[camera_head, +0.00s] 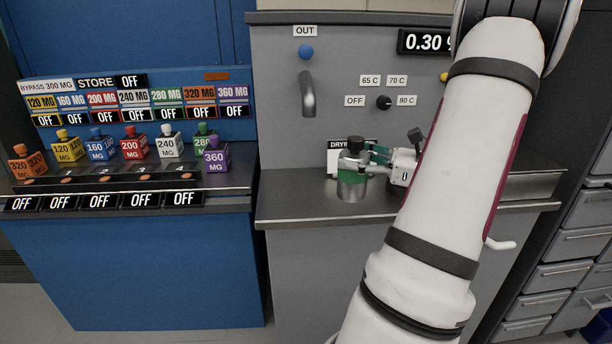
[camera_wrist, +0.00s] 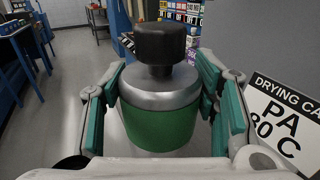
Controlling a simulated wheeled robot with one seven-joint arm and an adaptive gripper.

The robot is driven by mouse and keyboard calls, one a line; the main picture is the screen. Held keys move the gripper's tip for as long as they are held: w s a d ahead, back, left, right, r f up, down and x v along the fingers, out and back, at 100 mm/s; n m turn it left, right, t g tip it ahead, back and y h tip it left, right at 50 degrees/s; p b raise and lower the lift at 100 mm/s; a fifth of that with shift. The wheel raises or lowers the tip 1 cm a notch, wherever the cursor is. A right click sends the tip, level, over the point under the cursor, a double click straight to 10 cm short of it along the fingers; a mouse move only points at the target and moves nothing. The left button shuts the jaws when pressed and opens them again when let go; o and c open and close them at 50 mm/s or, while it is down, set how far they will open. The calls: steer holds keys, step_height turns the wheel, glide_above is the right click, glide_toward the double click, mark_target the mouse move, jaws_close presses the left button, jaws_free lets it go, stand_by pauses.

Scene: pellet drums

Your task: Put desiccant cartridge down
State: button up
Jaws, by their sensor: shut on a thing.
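The desiccant cartridge is a canister with a black knob, a metal top and a green band; in the head view the cartridge (camera_head: 352,185) is upright at the front of the grey counter. In the wrist view the cartridge (camera_wrist: 160,110) fills the middle, between the teal finger pads. My gripper (camera_head: 367,160) is shut on it from the right side, and my gripper (camera_wrist: 160,118) shows a pad on each side of it. I cannot tell whether its base touches the counter.
The grey counter (camera_head: 290,195) has bare room left of the cartridge. A drying card (camera_head: 335,158) stands behind it; it also shows in the wrist view (camera_wrist: 285,110). A spout (camera_head: 308,95) and dial (camera_head: 383,102) are on the panel. Several coloured MG blocks (camera_head: 133,147) stand on the blue unit.

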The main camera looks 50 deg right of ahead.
steer(key=w+d+f, duration=0.1)
steer(key=w+f, duration=0.1)
steer(key=w, duration=0.5)
steer(key=w+d+f+b, duration=0.1)
steer(key=w+f, duration=0.2)
steer(key=w, duration=0.4)
steer(key=shift+d, duration=0.35)
steer(key=o, duration=1.5)
steer(key=shift+f, duration=0.1)
steer(key=shift+o, duration=0.2)
steer(key=v, duration=1.2)
